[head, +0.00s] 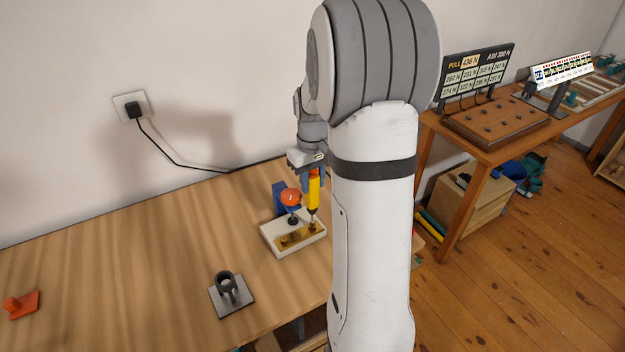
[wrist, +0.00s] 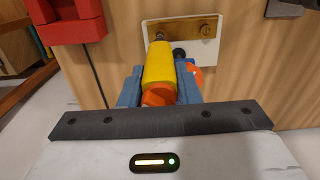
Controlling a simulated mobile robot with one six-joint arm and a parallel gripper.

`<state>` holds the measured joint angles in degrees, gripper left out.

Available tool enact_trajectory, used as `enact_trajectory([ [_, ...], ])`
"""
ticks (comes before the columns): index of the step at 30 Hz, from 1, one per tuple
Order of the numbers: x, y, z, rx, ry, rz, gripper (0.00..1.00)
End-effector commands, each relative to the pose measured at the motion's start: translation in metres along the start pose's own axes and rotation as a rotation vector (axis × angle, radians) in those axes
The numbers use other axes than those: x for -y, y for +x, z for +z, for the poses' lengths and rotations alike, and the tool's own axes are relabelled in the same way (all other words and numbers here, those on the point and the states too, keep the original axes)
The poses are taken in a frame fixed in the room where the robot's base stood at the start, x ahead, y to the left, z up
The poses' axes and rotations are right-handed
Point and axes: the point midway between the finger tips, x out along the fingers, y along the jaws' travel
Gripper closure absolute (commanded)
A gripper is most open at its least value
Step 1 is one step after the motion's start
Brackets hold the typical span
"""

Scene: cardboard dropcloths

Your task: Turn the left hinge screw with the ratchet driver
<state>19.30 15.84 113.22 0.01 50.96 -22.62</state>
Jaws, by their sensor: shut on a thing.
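My gripper (head: 312,180) is shut on the ratchet driver (head: 313,194), which has a yellow handle with an orange end. The driver stands about upright, its tip down at the right end of the brass hinge (head: 291,239) in the head view. The wrist view shows the driver (wrist: 159,66) between my blue fingers (wrist: 160,88), its tip at the hinge's left end there. A bare screw (wrist: 205,30) shows at the hinge's other end. I cannot tell whether the tip sits in a screw. The hinge lies on a pale block (head: 278,247).
A clamp with an orange knob (head: 291,196) stands close beside the driver. A grey holder (head: 228,292) and an orange item (head: 22,304) are on the wooden table. A red block (wrist: 70,22) shows in the wrist view. The table's left middle is clear. My arm hides the right end.

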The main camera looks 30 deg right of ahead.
Motion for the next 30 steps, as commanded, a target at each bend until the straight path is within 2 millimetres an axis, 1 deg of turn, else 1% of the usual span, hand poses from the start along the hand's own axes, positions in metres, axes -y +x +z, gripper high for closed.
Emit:
enact_trajectory([
  [8,-0.0001,-0.0003,0.0,-0.001,0.001,0.0,1.0],
  [19,-0.0001,0.0064,-0.0001,-0.001,0.001,0.0,1.0],
  [30,0.0003,0.0087,0.0005,0.002,0.007,-0.001,1.0],
])
